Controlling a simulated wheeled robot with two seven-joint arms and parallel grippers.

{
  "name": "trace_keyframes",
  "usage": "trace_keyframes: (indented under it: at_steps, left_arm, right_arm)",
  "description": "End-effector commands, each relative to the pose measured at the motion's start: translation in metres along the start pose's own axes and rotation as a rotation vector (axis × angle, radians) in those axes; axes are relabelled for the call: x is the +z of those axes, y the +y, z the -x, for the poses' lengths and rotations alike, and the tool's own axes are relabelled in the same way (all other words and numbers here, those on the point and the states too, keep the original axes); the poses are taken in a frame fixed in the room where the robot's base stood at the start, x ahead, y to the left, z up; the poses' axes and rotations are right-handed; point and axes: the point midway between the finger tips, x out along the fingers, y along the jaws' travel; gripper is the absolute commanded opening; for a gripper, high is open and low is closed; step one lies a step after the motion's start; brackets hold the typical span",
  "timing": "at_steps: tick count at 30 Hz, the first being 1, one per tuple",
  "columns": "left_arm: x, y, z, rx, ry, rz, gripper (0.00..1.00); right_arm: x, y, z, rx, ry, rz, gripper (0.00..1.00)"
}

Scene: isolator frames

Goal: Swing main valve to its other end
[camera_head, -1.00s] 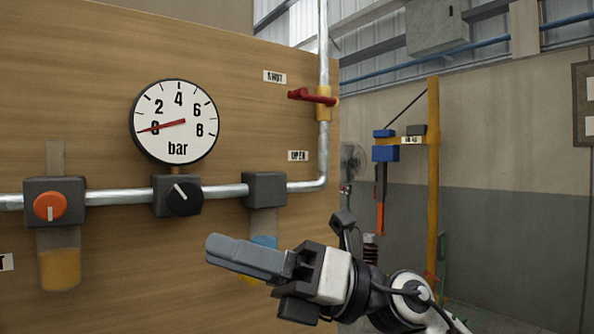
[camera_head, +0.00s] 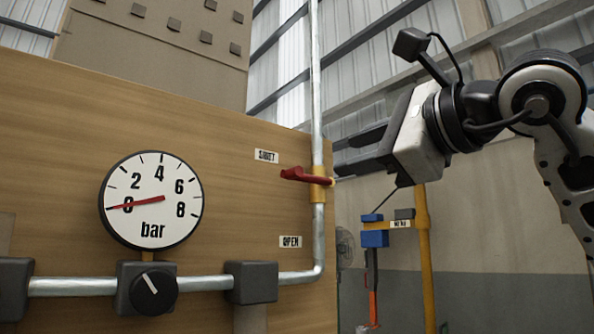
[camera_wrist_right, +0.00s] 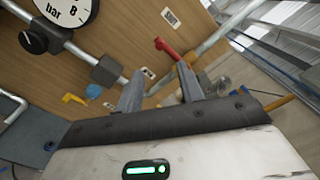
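The main valve has a red lever (camera_head: 304,175) on a yellow body (camera_head: 319,187) on the vertical pipe. The lever points left, just below the "SHUT" label (camera_head: 266,156); the "OPEN" label (camera_head: 290,241) is lower down. My right gripper (camera_head: 345,156) is just right of the valve, its fingers pointing left. In the right wrist view, the fingers (camera_wrist_right: 160,84) are open with nothing between them. The red lever (camera_wrist_right: 166,47) shows just beyond the fingertips, apart from them as far as I can tell. My left gripper is not in view.
A pressure gauge (camera_head: 152,200) reads about 0 bar. Below it, a black knob (camera_head: 153,291) sits on the horizontal pipe (camera_head: 72,286). The wooden panel (camera_head: 220,200) stands close behind the valve. A yellow post (camera_head: 425,240) stands further back at right.

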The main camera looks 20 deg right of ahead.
Motion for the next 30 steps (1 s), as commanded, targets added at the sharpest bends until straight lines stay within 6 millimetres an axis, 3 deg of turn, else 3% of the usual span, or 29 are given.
trace_keyframes:
  at_steps: [9, 15, 21, 30]
  left_arm:
    - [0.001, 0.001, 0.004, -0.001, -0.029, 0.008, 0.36]
    - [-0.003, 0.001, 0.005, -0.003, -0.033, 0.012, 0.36]
    - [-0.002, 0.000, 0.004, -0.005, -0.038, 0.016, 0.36]
    - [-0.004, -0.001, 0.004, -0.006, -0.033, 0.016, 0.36]
  right_arm:
    - [0.002, 0.000, -0.072, 0.006, -0.001, -0.002, 0.38]
    - [0.002, 0.000, -0.107, 0.005, -0.002, -0.002, 0.38]
    - [0.001, 0.001, -0.125, 0.004, -0.002, 0.000, 0.38]
    - [0.001, 0.001, -0.127, 0.002, -0.003, -0.001, 0.38]
